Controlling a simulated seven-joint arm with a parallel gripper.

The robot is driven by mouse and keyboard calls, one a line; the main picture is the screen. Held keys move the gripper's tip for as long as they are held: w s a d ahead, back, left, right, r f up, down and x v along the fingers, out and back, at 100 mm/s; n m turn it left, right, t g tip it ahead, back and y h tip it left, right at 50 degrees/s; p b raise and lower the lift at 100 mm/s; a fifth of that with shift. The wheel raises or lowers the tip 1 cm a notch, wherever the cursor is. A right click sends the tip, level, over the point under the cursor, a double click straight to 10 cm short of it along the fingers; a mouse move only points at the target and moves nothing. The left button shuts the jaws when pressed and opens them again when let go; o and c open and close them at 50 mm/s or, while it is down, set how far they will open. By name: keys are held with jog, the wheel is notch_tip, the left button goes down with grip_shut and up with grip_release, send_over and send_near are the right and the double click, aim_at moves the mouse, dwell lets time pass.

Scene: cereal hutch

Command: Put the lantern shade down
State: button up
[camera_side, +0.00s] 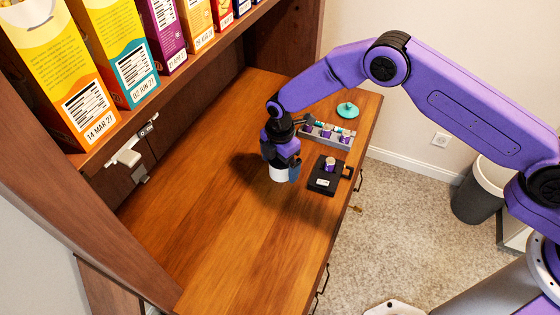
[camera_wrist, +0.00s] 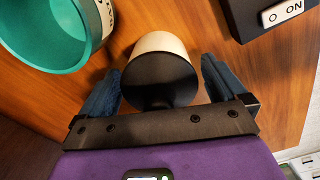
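The lantern shade, a white cylinder with a dark end, shows under my gripper in the side view (camera_side: 279,174). In the wrist view the lantern shade (camera_wrist: 160,76) sits between the two blue fingers, its black end facing the camera. My gripper (camera_wrist: 160,85) is closed around its sides, the fingertips close against it. My gripper also shows in the side view (camera_side: 281,162), pointing down over the wooden desk (camera_side: 215,225). The arm's shadow lies to the left. I cannot tell whether the lower end of the shade touches the desk.
A black box (camera_side: 321,185) with a handle and a small cylinder on top is just right of my gripper. Behind it are a grey tray (camera_side: 312,141) with several small pieces and a teal round piece (camera_side: 347,110). Cereal boxes (camera_side: 113,53) line the shelf above. The front desk is clear.

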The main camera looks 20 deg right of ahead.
jog(key=shift+r, duration=0.1)
notch_tip(320, 180, up, 11)
jog(key=shift+r, duration=0.6)
jog(key=shift+s+d+r, duration=0.15)
jog(key=shift+s+r, duration=0.05)
jog(key=shift+r, duration=0.1)
jog(key=s+d+r+m, duration=0.3)
jog(key=s+d+r, duration=0.25)
jog(key=s, duration=0.25)
jog(key=s+d+r+m, duration=0.2)
jog(key=s+d+r, duration=0.3)
jog(key=s+r, duration=0.25)
jog(key=s+d+m, duration=0.5)
jog(key=s+d, duration=1.2)
jog(key=s, duration=0.2)
jog(key=shift+s+d+r, duration=0.15)
jog(key=shift+d+r, duration=0.1)
jog(key=shift+d, duration=0.05)
